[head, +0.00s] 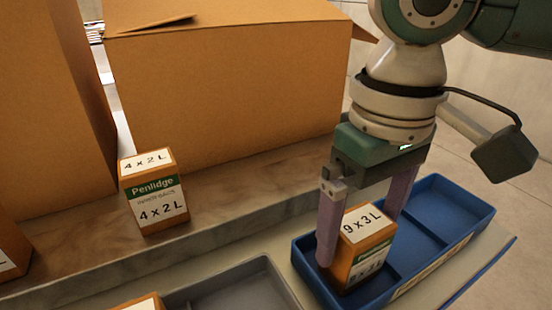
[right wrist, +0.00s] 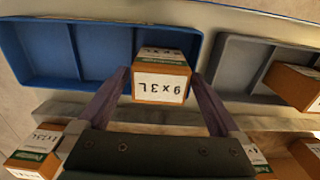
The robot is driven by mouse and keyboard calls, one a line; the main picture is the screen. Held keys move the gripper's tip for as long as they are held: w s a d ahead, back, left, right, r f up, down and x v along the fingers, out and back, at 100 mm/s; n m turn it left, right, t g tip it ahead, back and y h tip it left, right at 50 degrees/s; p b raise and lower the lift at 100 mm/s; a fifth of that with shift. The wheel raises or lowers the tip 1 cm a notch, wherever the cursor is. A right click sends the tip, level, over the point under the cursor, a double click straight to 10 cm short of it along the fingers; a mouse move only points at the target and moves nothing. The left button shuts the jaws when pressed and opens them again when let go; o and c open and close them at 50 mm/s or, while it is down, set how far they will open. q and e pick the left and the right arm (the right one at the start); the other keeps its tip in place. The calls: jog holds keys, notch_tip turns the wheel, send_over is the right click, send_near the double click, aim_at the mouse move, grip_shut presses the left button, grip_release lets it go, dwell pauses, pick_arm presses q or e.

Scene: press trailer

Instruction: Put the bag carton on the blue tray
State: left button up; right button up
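An orange carton (head: 366,225) with a white "9 x 3 L" label stands in the left compartment of the blue tray (head: 463,246). In the right wrist view the carton (right wrist: 161,90) shows between the fingers, with the blue tray (right wrist: 25,84) behind it. My right gripper (head: 362,240) is lowered over the carton, one finger on each side. Its fingers (right wrist: 161,75) look slightly wider apart than the carton, so I see it as open around it. Another carton (head: 153,192), marked "Penlidge 4 x 2 L", stands upright on the stone ledge. My left gripper is not in view.
A grey tray (head: 262,272) lies left of the blue tray; it also shows in the right wrist view (right wrist: 236,66), with a carton (right wrist: 295,86) at its right. A large cardboard box (head: 225,85) stands behind on the ledge. The blue tray's other compartments are empty.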

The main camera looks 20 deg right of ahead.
jog(key=shift+r, duration=0.15)
notch_tip(320, 180, up, 12)
jog(key=p, duration=0.2)
jog(key=s+a+f+t+y, duration=0.1)
jog(key=s+a+f, duration=0.1)
jog(key=f, duration=0.2)
jog(key=s+a+f+n+t+y, duration=0.1)
jog(key=s+a+f, duration=0.1)
jog(key=a+f, duration=0.1)
jog(key=s+a+f+n+t+y, duration=0.1)
jog(key=s+a+f, duration=0.1)
jog(key=a+f, duration=0.1)
jog(key=shift+s+f+t, duration=0.3)
jog(key=shift+s+f, duration=0.05)
jog(key=shift+f, duration=0.5)
jog(key=s+d+f+m+h, duration=0.1)
jog(key=s+d+f+h, duration=0.1)
jog(key=s+d, duration=0.3)
jog(key=shift+s+d+f+h, duration=0.3)
jog(key=shift+d+f+h, duration=0.1)
jog(key=shift+d, duration=0.65)
